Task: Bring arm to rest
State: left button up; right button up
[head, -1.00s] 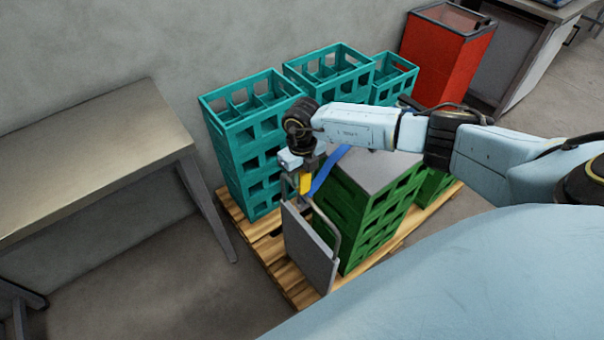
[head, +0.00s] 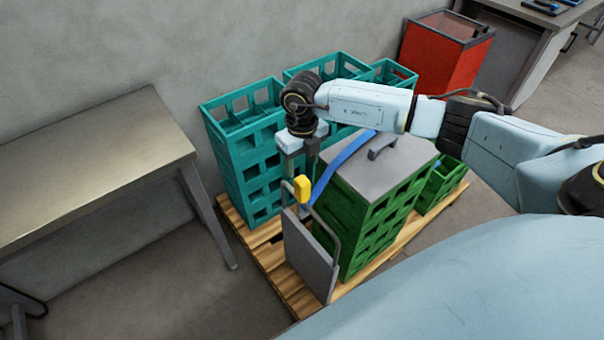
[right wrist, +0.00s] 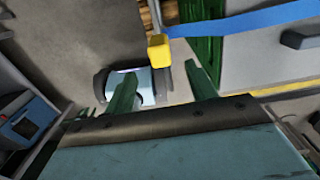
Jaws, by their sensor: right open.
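My right gripper (head: 299,172) is open and empty. It points down just above a yellow block (head: 302,188) at the end of a blue strap (head: 340,162). In the right wrist view the yellow block (right wrist: 158,50) shows beyond and between the two spread fingers (right wrist: 162,90), apart from them. The strap runs over a grey lid (head: 352,177) on a stack of green crates (head: 375,225). My left gripper is not in view.
Teal crate stacks (head: 245,150) stand behind on a wooden pallet (head: 300,300). A grey panel with a tube frame (head: 310,258) stands at the front. A table (head: 90,165) is at left, a red bin (head: 445,60) at back right. Floor between table and pallet is clear.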

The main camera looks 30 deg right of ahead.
notch_tip(320, 180, up, 5)
